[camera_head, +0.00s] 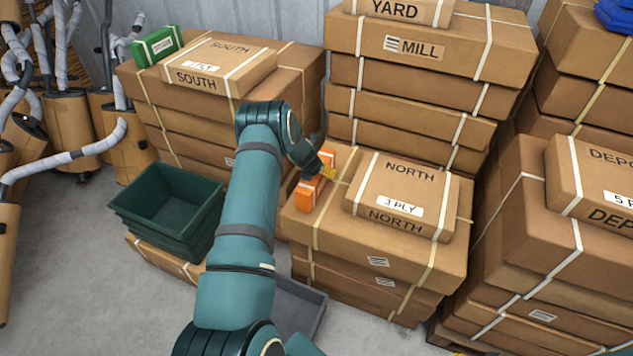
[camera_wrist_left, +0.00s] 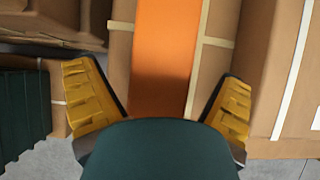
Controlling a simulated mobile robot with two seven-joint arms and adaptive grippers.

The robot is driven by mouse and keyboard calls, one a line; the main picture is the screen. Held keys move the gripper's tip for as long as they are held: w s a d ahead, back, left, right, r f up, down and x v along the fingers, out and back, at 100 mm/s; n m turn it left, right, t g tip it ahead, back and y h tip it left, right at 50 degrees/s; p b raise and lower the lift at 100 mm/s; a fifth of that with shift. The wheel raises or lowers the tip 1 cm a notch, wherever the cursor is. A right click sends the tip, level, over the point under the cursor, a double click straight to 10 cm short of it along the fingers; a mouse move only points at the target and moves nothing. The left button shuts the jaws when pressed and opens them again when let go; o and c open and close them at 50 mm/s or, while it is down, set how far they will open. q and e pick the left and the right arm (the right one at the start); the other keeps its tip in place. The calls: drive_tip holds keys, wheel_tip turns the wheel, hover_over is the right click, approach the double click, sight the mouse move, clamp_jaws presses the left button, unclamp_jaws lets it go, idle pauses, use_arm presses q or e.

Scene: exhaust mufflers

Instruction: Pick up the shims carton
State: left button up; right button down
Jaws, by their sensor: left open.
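An orange carton (camera_head: 305,201) lies on a brown box (camera_head: 352,246) at the left of the box marked NORTH. No print on it can be read, so I cannot tell whether it is the shims carton. My left gripper (camera_head: 325,172) is over the orange carton and hides its middle. In the left wrist view the orange carton (camera_wrist_left: 166,45) runs between the two yellow fingers of the open left gripper (camera_wrist_left: 158,95). The fingers stand apart from its sides. A small green carton (camera_head: 157,46) lies on the stack at the back left. My right gripper is not in view.
The NORTH box (camera_head: 401,196) sits just right of the orange carton. A tall stack with the MILL box (camera_head: 440,46) rises behind. Green bins (camera_head: 168,205) and a grey tray (camera_head: 300,308) are lower down. Wrapped pipes (camera_head: 70,155) stand at left.

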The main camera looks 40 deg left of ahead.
use_arm(q)
drive_tip(key=shift+w+f, duration=0.1)
drive_tip(key=c, duration=1.4)
